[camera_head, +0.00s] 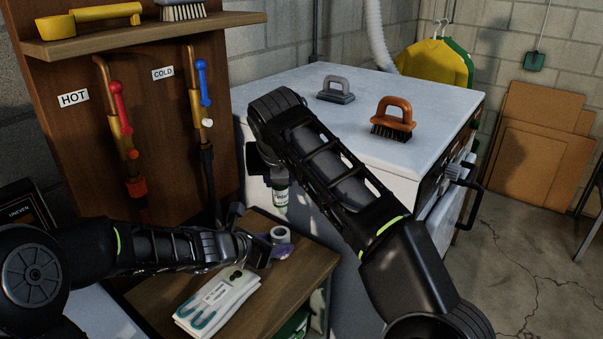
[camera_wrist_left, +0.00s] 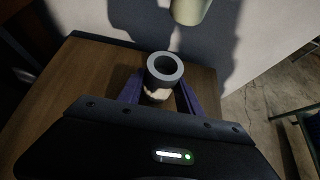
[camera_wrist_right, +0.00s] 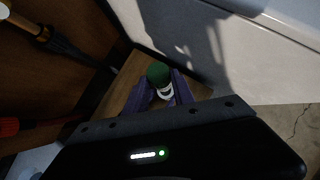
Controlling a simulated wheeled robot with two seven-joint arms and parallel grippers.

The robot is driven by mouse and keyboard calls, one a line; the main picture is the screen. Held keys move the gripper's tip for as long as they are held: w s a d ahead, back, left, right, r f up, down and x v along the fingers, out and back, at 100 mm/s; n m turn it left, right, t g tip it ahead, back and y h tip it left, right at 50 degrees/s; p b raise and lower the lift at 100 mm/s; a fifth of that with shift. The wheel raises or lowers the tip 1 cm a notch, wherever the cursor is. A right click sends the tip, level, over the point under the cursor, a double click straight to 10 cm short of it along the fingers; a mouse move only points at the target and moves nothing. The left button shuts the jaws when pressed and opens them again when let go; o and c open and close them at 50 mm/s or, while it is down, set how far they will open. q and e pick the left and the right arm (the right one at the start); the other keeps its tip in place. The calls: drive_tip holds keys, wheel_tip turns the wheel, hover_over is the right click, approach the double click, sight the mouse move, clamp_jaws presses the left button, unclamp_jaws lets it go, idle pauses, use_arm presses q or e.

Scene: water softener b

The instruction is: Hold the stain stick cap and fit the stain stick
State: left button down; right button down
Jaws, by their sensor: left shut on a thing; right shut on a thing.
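The stain stick cap (camera_head: 279,235) is a grey, open-topped ring. My left gripper (camera_head: 273,250) is shut on it low over the small wooden table. In the left wrist view the cap (camera_wrist_left: 165,68) stands between the purple fingers, its opening facing up.
A white appliance (camera_head: 330,125) stands behind, with a grey brush (camera_head: 336,92) and an orange brush (camera_head: 393,118) on top. A board with hot and cold taps (camera_head: 165,150) is at left.

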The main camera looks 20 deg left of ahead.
sight(279, 213)
use_arm(q)
drive_tip(key=shift+f, duration=0.15)
use_arm(e)
drive_tip(key=shift+s+a+f, duration=0.15)
drive_tip(key=shift+f, duration=2.3)
drive_tip(key=shift+f, duration=0.15)
drive_tip(key=shift+f, duration=1.45)
drive_tip(key=c, duration=1)
unclamp_jaws()
drive_tip(key=shift+f, duration=0.1)
